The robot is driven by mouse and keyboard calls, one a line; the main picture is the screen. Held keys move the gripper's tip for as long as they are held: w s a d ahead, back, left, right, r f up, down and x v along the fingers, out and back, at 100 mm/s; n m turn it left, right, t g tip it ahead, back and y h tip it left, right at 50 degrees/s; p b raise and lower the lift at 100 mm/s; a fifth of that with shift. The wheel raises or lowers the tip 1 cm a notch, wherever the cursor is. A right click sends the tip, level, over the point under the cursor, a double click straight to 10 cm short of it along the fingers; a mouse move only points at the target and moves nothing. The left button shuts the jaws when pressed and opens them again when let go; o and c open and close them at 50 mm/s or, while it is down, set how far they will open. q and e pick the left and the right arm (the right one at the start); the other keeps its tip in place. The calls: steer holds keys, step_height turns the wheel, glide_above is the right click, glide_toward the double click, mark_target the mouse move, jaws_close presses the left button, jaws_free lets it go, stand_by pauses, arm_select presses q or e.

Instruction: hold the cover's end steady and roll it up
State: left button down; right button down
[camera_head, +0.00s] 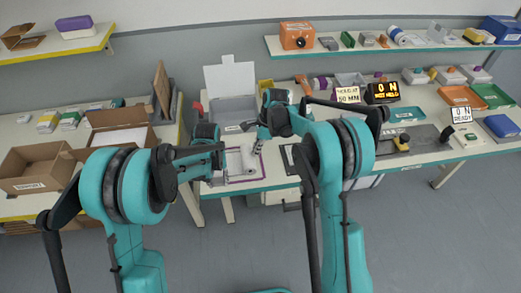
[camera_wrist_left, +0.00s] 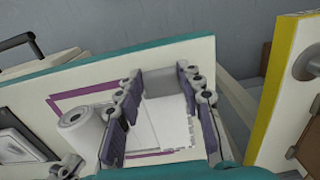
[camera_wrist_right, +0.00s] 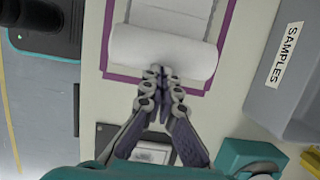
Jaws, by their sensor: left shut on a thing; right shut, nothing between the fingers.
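The white cover (camera_head: 233,163) lies on the table inside a purple outline (camera_head: 240,180). One part of it is a thick white roll (camera_head: 249,160), which also shows in the left wrist view (camera_wrist_left: 82,128) and right wrist view (camera_wrist_right: 163,56). The flat part (camera_wrist_left: 165,118) stretches from the roll to my left gripper (camera_wrist_left: 158,100), which is shut on the cover's end with its fingers spread widely. My right gripper (camera_wrist_right: 160,73) is shut and empty, its fingertips at the roll's near side; whether they touch it I cannot tell.
A grey bin labelled SAMPLES (camera_wrist_right: 285,75) stands beside the outline. A dark-framed item (camera_wrist_right: 150,150) lies on the table below my right gripper. Cardboard boxes (camera_head: 40,165) stand on the left table. Signs (camera_head: 382,92) and trays (camera_head: 405,114) stand farther right.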

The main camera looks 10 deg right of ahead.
mark_target(243, 157)
steer(key=a, duration=0.9)
steer(key=shift+a, duration=0.15)
steer(key=d+r, duration=0.1)
steer(key=d, duration=0.1)
steer(key=d+r, duration=0.2)
steer(key=shift+r, duration=0.15)
arm_select(q)
steer(key=c, duration=0.9)
jaws_free()
arm_select(e)
steer(key=v, duration=0.8)
steer(key=shift+r, duration=0.35)
